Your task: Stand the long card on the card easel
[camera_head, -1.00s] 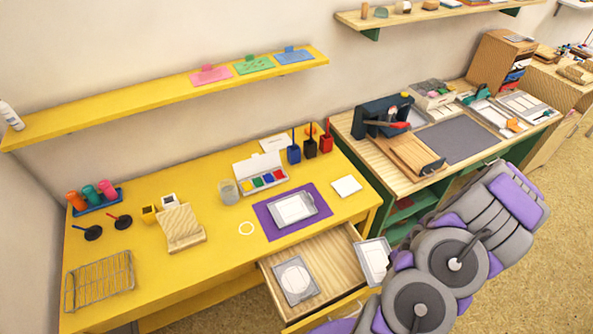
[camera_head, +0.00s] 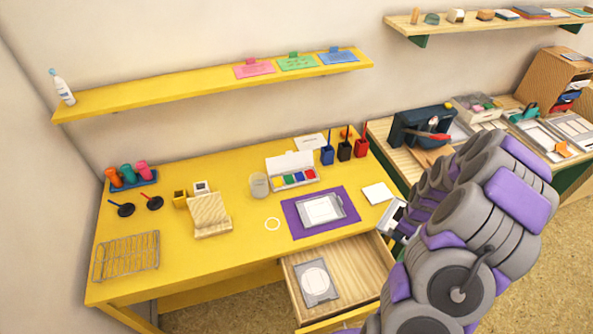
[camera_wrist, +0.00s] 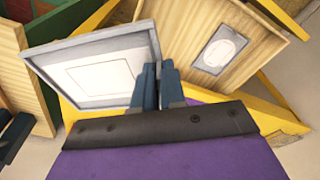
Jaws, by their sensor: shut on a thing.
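My gripper (camera_wrist: 158,92) is shut on a flat grey-framed card (camera_wrist: 62,88) with a white face and a thin rectangle outline, apparently the long card. The card spreads left of the fingers in the wrist view. In the head view only part of the held card (camera_head: 391,216) shows beside my arm, near the yellow table's right front corner. A pale wooden stand with a sloped back, apparently the card easel (camera_head: 209,212), is on the table left of the middle and looks empty. My gripper is well to its right.
The open drawer (camera_head: 347,258) below the table holds a grey plate with a white round (camera_head: 317,281). A purple mat (camera_head: 293,222) with a grey framed plate (camera_head: 321,209), a glass (camera_head: 259,185) and a paint box (camera_head: 292,179) lie right of the stand. A wire rack (camera_head: 127,256) is at left.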

